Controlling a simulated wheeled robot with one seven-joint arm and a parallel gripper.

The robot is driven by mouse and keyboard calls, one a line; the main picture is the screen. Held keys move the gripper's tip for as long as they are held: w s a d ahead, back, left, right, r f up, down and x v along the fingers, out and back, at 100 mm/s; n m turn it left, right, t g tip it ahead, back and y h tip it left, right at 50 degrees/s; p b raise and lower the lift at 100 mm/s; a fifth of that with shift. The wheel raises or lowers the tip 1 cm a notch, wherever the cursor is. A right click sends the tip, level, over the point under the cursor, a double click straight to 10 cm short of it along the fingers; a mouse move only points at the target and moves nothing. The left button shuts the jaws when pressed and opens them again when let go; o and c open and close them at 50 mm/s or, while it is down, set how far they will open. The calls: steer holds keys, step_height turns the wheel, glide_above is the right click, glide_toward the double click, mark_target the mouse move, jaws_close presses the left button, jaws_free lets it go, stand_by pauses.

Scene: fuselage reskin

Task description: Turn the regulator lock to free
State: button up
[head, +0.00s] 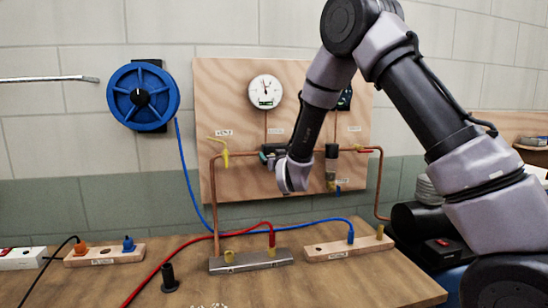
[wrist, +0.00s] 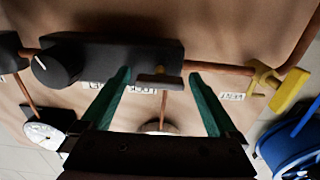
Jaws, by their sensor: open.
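The regulator is a black block (wrist: 110,52) on the copper pipe with a round black knob (wrist: 58,62) marked by a white line. A small dark grey-brown bar-shaped lever (wrist: 160,81), apparently the lock, sticks out from the block. My gripper (wrist: 161,73) is open, its two green fingers on either side of this lever, with visible gaps to both. In the head view, my arm's end covers much of the regulator and most of my gripper.
The plywood board (head: 225,85) also carries a white dial gauge (head: 266,91) and a yellow-handled valve (head: 223,150). A blue reel (head: 143,96) hangs to its left. On the bench (head: 330,275), red and blue hoses run to socket blocks, and a black peg (head: 169,280) stands at front left.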

steer(key=c, duration=1.4)
steer(key=m, duration=0.4)
steer(key=shift+d, duration=0.1)
steer(key=m, duration=0.5)
steer(key=shift+f, duration=0.1)
steer(key=m, duration=0.4)
steer(key=shift+d+f+m, duration=0.1)
steer(key=shift+m, duration=2.3)
steer(key=shift+f, duration=0.1)
